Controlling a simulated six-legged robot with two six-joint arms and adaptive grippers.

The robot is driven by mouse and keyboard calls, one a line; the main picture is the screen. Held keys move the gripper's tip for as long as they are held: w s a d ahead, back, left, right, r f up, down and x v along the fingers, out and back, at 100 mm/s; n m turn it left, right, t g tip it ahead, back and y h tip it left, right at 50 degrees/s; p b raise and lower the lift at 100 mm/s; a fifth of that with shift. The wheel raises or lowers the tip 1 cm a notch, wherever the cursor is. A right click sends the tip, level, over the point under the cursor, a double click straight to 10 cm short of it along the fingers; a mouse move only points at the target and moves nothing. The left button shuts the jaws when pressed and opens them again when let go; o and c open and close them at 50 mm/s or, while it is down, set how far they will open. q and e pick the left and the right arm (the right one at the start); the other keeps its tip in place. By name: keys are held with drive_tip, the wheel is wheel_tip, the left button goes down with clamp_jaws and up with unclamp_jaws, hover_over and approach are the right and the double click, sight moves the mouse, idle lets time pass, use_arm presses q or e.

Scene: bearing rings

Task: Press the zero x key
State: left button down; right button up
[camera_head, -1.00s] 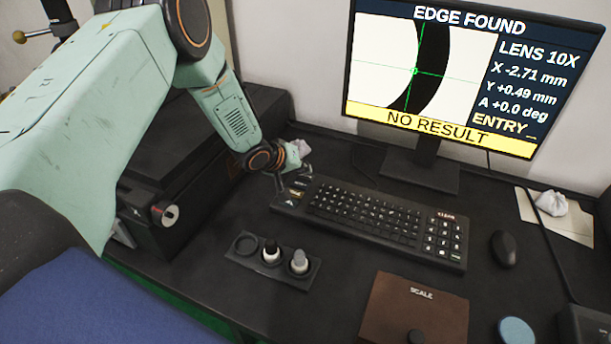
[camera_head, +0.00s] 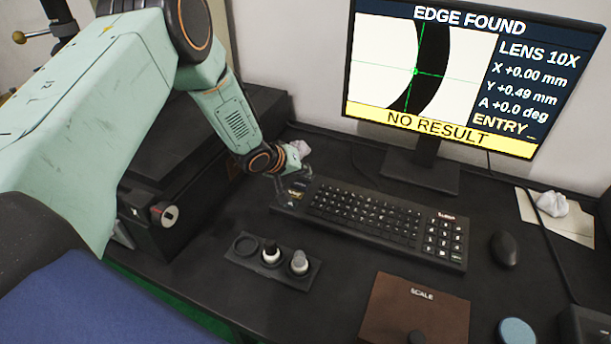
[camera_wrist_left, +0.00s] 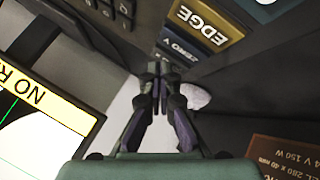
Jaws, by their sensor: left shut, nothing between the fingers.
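The keyboard (camera_head: 365,213) lies on the dark desk below the monitor, with larger keys at its left end. In the left wrist view the zero x key (camera_wrist_left: 182,52) is a dark blue key with pale lettering, beside the yellow EDGE key (camera_wrist_left: 207,20). My left gripper (camera_head: 281,202) is shut and empty, pointing down at the keyboard's left end. In the wrist view its fingertips (camera_wrist_left: 160,50) are at the zero x key and hide part of it; I cannot tell contact for certain. The monitor (camera_head: 440,75) reads X +0.00 mm, Y +0.49 mm and NO RESULT.
A black holder (camera_head: 240,263) with two small bottle-like pieces stands in front of the keyboard. A brown SCALE box (camera_head: 410,308), a mouse (camera_head: 504,248) and a blue round piece (camera_head: 516,331) are to the right. A dark machine block stands beside my left arm.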

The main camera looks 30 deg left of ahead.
sight(303, 178)
use_arm(q)
drive_tip(key=shift+r+p, duration=0.45)
drive_tip(key=shift+r, duration=0.25)
drive_tip(key=shift+r+p, duration=2.15)
drive_tip(key=shift+r, duration=0.35)
